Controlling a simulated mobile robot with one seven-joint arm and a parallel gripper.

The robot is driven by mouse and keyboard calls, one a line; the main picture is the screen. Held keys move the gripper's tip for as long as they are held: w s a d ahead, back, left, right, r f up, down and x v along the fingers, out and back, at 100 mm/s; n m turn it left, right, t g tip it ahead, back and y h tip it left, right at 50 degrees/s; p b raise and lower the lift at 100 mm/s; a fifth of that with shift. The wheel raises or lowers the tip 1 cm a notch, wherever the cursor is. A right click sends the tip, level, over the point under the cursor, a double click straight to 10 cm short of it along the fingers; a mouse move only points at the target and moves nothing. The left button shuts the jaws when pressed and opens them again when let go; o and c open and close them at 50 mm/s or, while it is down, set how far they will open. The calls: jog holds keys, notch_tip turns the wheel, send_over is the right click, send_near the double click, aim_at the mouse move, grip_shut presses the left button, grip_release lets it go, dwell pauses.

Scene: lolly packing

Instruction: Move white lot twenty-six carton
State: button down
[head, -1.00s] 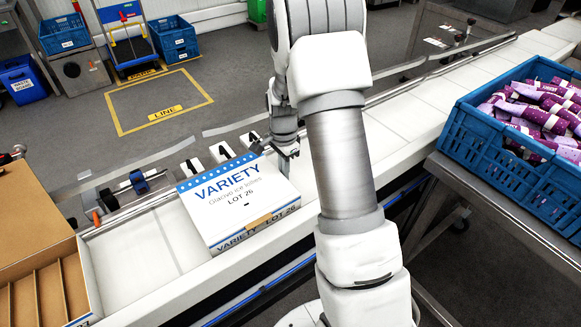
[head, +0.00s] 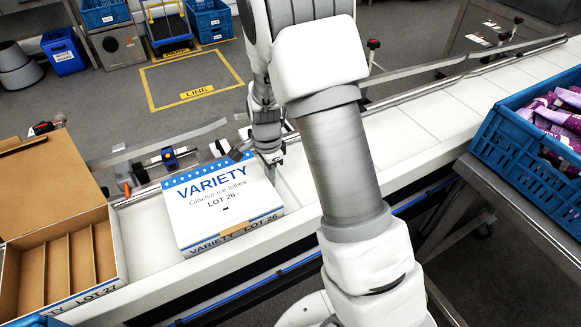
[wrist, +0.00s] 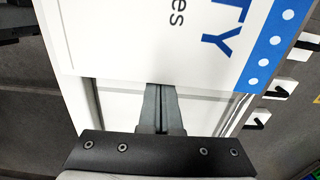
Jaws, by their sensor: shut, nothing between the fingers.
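The white lot twenty-six carton (head: 222,205) lies closed and flat on the white conveyor in the head view. It has a blue dotted band, "VARIETY" and "LOT 26" on its lid and a brown tab at its front edge. In the wrist view, part of its lid (wrist: 130,45) fills the top. My gripper (head: 270,163) is shut and empty at the carton's right side, low by the conveyor. In the wrist view its fingertips (wrist: 160,88) reach the carton's edge; I cannot tell whether they touch.
An open, divided LOT 27 carton (head: 115,277) stands left of the white carton, with a short belt gap (head: 145,240) between them. A blue crate (head: 520,165) of purple-wrapped items stands at right. A rail with a blue-knobbed fitting (head: 170,159) runs along the belt's far side.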

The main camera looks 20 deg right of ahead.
aim_at(248, 183)
jog(key=a, duration=0.3)
jog(key=s+a, duration=0.1)
jog(key=a, duration=0.2)
jog(key=shift+s+p, duration=0.15)
jog(key=shift+p, duration=0.25)
